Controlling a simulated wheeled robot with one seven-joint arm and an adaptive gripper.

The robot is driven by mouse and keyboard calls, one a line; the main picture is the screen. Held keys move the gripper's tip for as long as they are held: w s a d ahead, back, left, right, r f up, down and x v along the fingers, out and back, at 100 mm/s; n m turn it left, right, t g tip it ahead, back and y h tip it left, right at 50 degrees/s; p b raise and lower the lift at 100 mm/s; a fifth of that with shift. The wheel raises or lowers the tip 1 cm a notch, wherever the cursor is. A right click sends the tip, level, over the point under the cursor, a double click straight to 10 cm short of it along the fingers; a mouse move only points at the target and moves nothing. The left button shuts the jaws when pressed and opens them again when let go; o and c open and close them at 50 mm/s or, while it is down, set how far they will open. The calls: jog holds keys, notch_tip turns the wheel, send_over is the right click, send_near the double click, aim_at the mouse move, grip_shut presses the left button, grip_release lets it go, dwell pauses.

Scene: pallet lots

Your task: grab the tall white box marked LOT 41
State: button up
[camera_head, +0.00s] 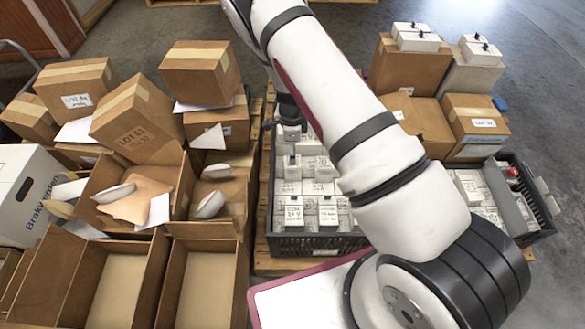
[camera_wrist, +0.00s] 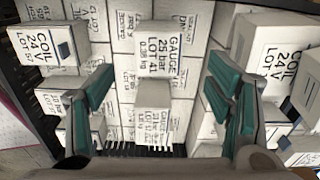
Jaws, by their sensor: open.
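In the wrist view, a white box (camera_wrist: 157,50) reads GAUGE 25 bar LOT 41 on its upward face, in the middle among other white boxes. Just in front of it, a white box with a plain pale top (camera_wrist: 152,97) stands between my fingers; its small front print is hard to read. My gripper (camera_wrist: 160,98) is open, with one teal finger pad on each side of this front box and visible gaps. I see nothing held. In the head view, my arm hides much of the gripper and part of the boxes.
White boxes marked COIL 24 V stand at left (camera_wrist: 45,42) and right (camera_wrist: 272,50). In the head view, a dark crate (camera_head: 318,245) holds many white boxes. Brown cartons (camera_head: 135,120) crowd the left; more cartons (camera_head: 410,68) stand at right. Grey floor shows at the back.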

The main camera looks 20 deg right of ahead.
aim_at(293, 169)
notch_tip(293, 169, down, 6)
jog(key=shift+f+b, duration=0.15)
jog(key=shift+b, duration=0.65)
jog(key=shift+s+d+f+b, duration=0.1)
jog(key=shift+f+b, duration=0.5)
jog(key=shift+f, duration=0.75)
jog(key=shift+s+f+b, duration=0.1)
jog(key=shift+f+b, duration=0.45)
jog(key=shift+f, duration=0.8)
jog(key=shift+r, duration=0.1)
jog(key=c, duration=1.6)
